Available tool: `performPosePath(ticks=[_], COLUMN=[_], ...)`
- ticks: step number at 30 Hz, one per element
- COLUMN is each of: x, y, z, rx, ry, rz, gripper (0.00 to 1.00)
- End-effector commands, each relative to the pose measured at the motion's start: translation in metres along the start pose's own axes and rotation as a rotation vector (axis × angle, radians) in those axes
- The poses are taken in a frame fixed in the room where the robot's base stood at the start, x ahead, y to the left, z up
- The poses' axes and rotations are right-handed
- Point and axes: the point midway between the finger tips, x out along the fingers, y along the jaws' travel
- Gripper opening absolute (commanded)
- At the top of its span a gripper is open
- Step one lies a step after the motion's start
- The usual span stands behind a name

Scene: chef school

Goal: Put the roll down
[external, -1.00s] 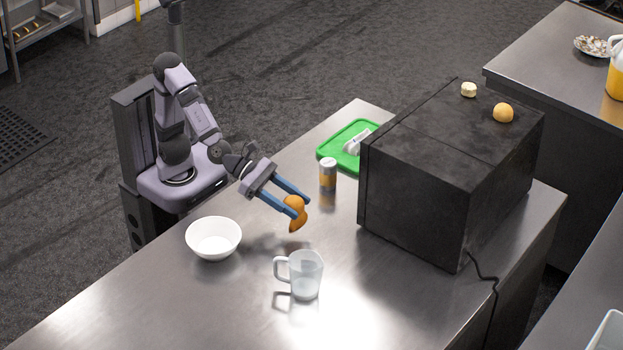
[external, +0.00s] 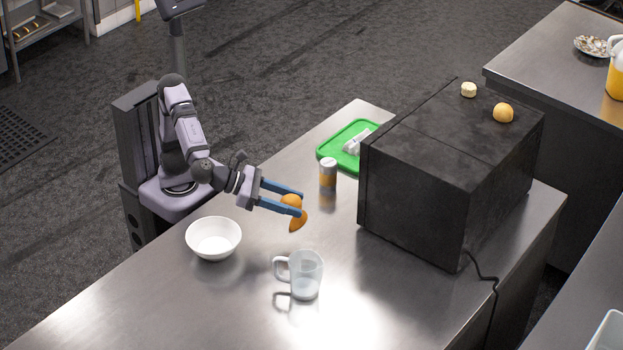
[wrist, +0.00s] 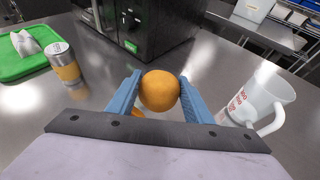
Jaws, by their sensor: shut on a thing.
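The roll (external: 291,201) is round and orange-brown. My gripper (external: 295,202) is shut on it, with a blue finger on each side. In the wrist view the roll (wrist: 160,91) sits between the two fingertips (wrist: 158,92). An orange shape (external: 298,221) shows just below the roll in the external view, and I cannot tell whether it is a reflection or another piece. The roll is low over the steel counter (external: 180,300); I cannot tell whether it touches.
A white bowl (external: 214,239) stands left of the gripper and a clear measuring jug (external: 305,274) in front. A shaker (external: 328,173) and a green board (external: 327,149) lie behind. A black oven (external: 420,185) stands to the right. Bare counter surrounds the roll.

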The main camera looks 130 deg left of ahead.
Motion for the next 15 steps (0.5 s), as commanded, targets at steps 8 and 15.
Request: performPosePath(ticks=[8, 15], x=[-0.016, -0.061], y=[0.101, 0.171], z=[-0.003, -0.026], rx=[-0.189, -0.313], ry=[0.001, -0.001], rz=[0.458, 0.754], gripper=[0.24, 0.24])
